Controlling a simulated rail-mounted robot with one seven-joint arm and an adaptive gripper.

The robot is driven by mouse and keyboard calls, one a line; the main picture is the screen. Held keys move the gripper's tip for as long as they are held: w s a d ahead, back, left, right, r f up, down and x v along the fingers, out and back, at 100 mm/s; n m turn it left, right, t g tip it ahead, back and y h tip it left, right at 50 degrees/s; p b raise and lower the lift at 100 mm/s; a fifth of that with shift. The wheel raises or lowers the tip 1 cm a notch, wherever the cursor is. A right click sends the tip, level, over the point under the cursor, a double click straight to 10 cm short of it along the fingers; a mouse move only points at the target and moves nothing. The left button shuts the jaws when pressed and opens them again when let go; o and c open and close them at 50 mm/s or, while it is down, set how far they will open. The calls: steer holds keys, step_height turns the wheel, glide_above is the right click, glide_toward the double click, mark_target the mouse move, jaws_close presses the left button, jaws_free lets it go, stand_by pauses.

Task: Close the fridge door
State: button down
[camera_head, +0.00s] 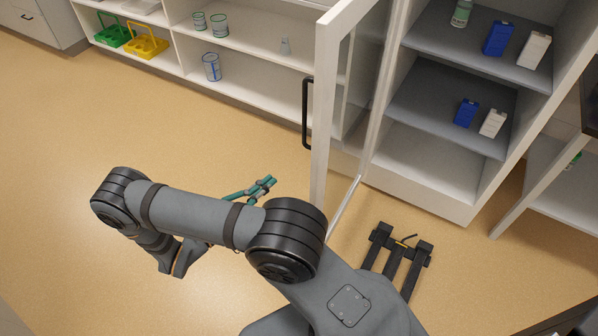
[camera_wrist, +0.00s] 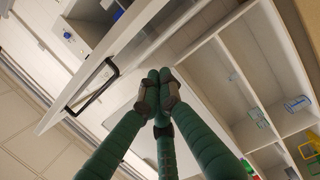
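The fridge door (camera_head: 322,150), a white frame with a glass pane, stands open, swung out from the fridge (camera_head: 430,178). Its black handle (camera_head: 306,112) is on the outer face, to the left. My gripper (camera_head: 270,183), with teal fingers, is left of the door and below the handle in the head view, apart from both. In the wrist view my gripper's fingertips (camera_wrist: 158,92) are drawn together with nothing seen between them. The door (camera_wrist: 110,48) and handle (camera_wrist: 92,88) show to their upper left there.
An open white shelf unit (camera_head: 250,45) with beakers and green and yellow carriers stands behind the door. Blue and white boxes and a bottle are on the fridge shelves (camera_head: 440,115). A black forked object (camera_head: 395,255) is near the fridge's foot. Floor (camera_head: 60,150) at left is clear.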

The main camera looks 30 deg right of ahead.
steer(key=d+p, duration=0.2)
steer(key=d, duration=0.9)
steer(key=shift+s+d, duration=0.15)
steer(key=shift+d, duration=0.05)
steer(key=shift+s, duration=0.1)
